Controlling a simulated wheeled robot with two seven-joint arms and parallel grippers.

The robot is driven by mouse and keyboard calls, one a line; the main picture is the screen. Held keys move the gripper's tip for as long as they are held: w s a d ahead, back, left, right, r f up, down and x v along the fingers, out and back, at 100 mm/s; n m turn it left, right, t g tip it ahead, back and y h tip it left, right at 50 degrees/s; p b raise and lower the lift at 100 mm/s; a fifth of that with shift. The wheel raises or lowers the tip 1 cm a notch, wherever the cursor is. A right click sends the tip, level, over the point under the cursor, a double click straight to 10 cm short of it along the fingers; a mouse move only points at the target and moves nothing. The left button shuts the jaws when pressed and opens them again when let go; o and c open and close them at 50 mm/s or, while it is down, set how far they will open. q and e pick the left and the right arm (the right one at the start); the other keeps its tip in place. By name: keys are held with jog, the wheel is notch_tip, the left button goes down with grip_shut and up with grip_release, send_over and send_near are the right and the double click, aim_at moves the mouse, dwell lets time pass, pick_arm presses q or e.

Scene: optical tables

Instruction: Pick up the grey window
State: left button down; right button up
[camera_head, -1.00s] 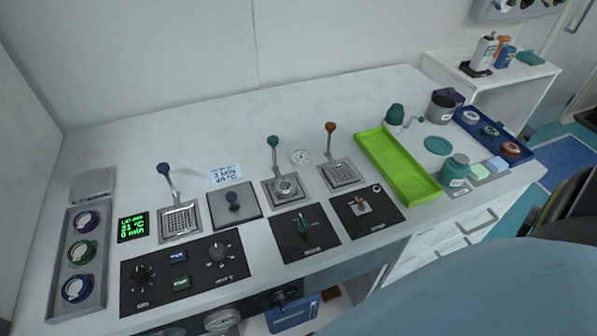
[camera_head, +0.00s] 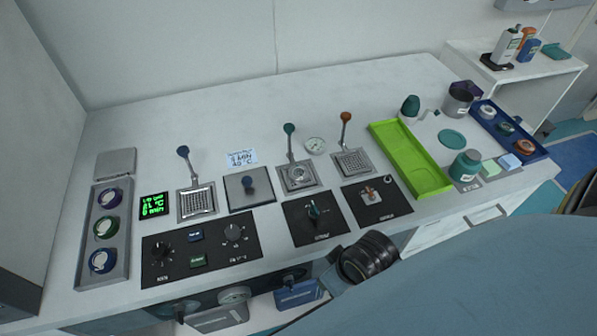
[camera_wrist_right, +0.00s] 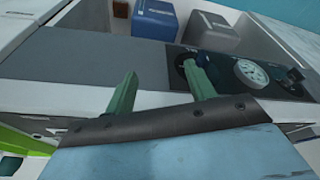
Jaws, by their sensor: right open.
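The grey window seems to be the pale grey-ringed disc (camera_head: 487,109) at the far end of the blue tray (camera_head: 541,153), at the right of the bench in the head view. A teal-ringed disc (camera_head: 505,127) and a reddish disc (camera_head: 523,146) lie in the same tray. My right gripper (camera_wrist_right: 162,88) is open and empty in the right wrist view, its two green fingers apart in front of the bench's front panel. It is well away from the tray. My left gripper is not in view.
A green tray (camera_head: 447,187), a teal jar (camera_head: 465,165) and a grey cup (camera_head: 458,103) stand near the blue tray. Levers and knob panels fill the bench's middle. A grey rack (camera_head: 84,240) with several coloured-ring discs is at the left. The back of the bench is clear.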

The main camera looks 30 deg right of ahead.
jog(key=w+d+r+n+y, duration=0.1)
jog(key=w+d+r, duration=0.1)
jog(key=w+d+r+n+t+y, duration=0.1)
jog(key=w+d+r, duration=0.1)
jog(key=w, duration=0.1)
jog(key=w+d+r+n+t+y, duration=0.1)
jog(key=w+d+r, duration=0.1)
jog(key=w, duration=0.1)
jog(key=shift+w+r, duration=0.2)
jog(key=shift+r, duration=0.15)
jog(key=w+d+r+n+t+y, duration=0.1)
jog(key=w+d+r+t+y, duration=0.1)
jog(key=w+d+r+t, duration=0.4)
jog(key=g, duration=0.2)
send_near(300, 173)
jog(key=shift+x, duration=4.15)
jog(key=shift+d, duration=0.1)
jog(key=c, duration=0.6)
